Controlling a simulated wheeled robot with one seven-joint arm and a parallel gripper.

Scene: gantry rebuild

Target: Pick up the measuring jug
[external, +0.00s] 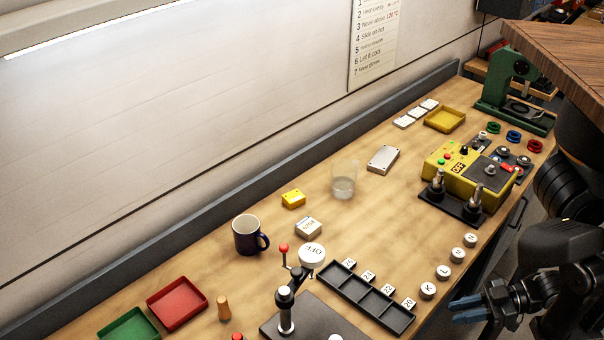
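A clear, see-through vessel, which looks like the measuring jug (343,187), stands upright on the wooden bench. Its lower part looks greyish; I cannot make out markings or a handle. My gripper (462,310), with blue fingers, is at the lower right, past the bench's front edge and well apart from the jug. The two fingers appear close together, but the angle does not show whether there is a gap. I see nothing held in it.
A silver box (383,159) is right of the jug, and a yellow block (293,199) and a dark mug (246,236) are left. A black slotted tray (366,299), round lettered pieces (443,272) and a yellow control box (452,178) lie nearer the front edge. Bare wood lies in front of the jug.

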